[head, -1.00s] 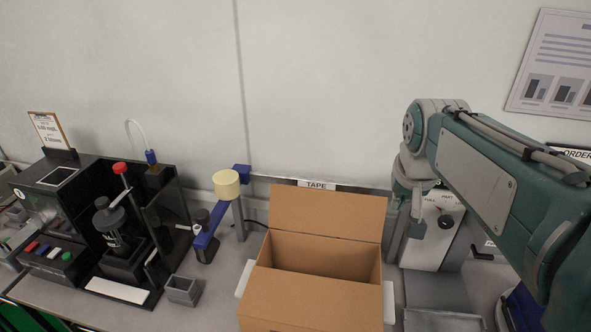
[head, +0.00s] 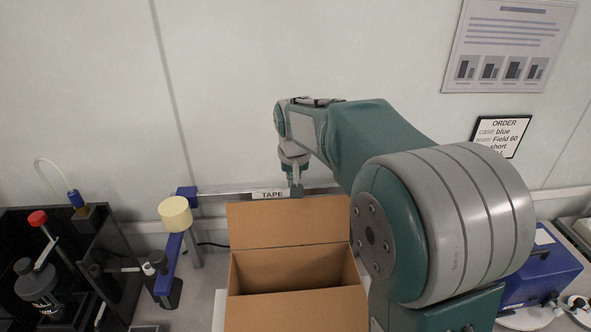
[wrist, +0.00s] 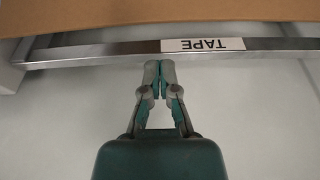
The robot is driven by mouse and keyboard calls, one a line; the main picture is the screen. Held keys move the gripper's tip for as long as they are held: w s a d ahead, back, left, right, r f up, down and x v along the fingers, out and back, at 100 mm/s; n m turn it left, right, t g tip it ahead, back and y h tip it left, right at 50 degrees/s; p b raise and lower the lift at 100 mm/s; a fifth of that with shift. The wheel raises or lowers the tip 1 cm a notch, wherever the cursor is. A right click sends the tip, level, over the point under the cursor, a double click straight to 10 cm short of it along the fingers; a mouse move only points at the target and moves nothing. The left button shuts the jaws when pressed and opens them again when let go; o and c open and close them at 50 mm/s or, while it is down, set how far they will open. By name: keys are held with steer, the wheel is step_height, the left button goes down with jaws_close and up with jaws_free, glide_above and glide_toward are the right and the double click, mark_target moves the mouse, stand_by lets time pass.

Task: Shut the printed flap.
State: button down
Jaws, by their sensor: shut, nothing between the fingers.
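An open cardboard box (head: 296,312) stands on the bench in the head view. Its back flap (head: 285,224) stands up behind the dark opening. I see no print on the faces in view, so I cannot tell which flap is the printed one. My gripper (head: 297,190) is above the top edge of the back flap, near the rail labelled TAPE (head: 270,195). In the wrist view my gripper (wrist: 160,66) is shut and empty, its tips close to the rail in the picture. A cardboard edge (wrist: 160,14) shows beyond the rail; contact cannot be told.
A blue arm with a cream roll (head: 175,215) stands left of the box. A black station with a red knob (head: 38,218) is farther left. A blue case (head: 540,268) sits at right. An order card (head: 501,137) hangs on the wall. My arm hides the bench right of the box.

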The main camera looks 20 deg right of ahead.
mark_target(289, 189)
steer(key=f, duration=0.2)
steer(key=a+f, duration=0.1)
steer(key=shift+w, duration=0.3)
steer(key=s, duration=0.1)
steer(key=s+r, duration=0.1)
steer(key=s, duration=0.1)
steer(key=shift+s+d+r, duration=0.15)
steer(key=shift+a, duration=0.2)
